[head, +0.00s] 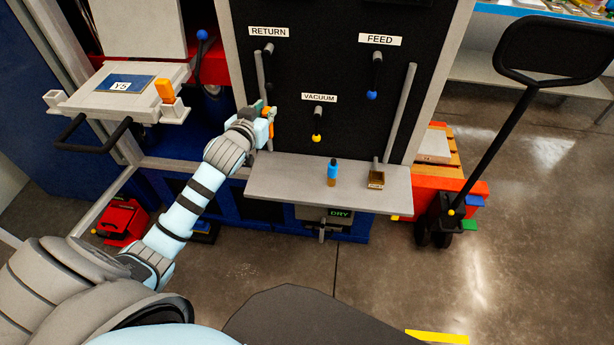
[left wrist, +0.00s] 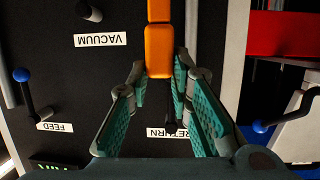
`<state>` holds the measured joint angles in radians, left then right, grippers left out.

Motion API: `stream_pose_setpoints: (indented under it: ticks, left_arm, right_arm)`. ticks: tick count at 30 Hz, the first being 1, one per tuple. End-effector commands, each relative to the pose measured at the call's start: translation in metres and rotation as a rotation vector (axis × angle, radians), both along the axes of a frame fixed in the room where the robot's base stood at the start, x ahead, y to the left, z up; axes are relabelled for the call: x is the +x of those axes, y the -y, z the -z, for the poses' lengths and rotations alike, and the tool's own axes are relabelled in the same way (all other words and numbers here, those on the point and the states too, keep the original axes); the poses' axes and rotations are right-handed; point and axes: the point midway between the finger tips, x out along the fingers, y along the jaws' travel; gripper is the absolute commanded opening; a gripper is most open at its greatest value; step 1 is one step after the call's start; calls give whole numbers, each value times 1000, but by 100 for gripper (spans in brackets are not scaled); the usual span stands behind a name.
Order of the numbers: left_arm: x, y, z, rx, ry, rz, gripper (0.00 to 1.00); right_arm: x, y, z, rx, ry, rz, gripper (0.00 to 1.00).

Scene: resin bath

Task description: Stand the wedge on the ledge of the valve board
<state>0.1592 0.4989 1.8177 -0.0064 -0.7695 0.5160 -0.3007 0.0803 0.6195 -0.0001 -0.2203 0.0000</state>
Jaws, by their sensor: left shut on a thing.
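My left gripper (head: 265,117) is in front of the left part of the black valve board (head: 345,75), below the RETURN valve. It is shut on an orange piece, which I take for the wedge (head: 272,112). In the left wrist view the orange wedge (left wrist: 158,45) is between the fingertips (left wrist: 160,75) and runs out past the top edge, so its far end is hidden. The grey ledge (head: 285,183) runs along the foot of the board, below and right of the gripper. The wedge is held above the ledge's left end. My right gripper is not in view.
A blue and orange bottle (head: 332,171) and a small brown box (head: 376,180) stand on the ledge; its left part is bare. VACUUM (head: 317,124) and FEED (head: 376,70) valve handles stick out of the board. Another orange piece (head: 165,91) is at the left platform.

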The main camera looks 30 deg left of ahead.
Motion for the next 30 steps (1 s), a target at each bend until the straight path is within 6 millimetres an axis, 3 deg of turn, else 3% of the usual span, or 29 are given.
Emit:
stream_pose_setpoints:
  ticks: [3,5,8,16,27,30]
  left_arm:
    - [4,-27,-6,0,0,-67,0]
    - [4,-32,-1,-1,-1,-81,0]
    - [4,-34,25,-5,-6,-86,0]
    - [3,-33,129,-4,-7,-84,0]
    - [3,-32,194,-3,-4,-80,0]
    - [3,-32,196,-3,-4,-80,0]
  right_arm:
    - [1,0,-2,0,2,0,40]
    - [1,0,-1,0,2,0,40]
    - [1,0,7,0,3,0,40]
    - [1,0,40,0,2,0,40]
    - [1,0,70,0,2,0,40]
    - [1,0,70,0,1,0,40]
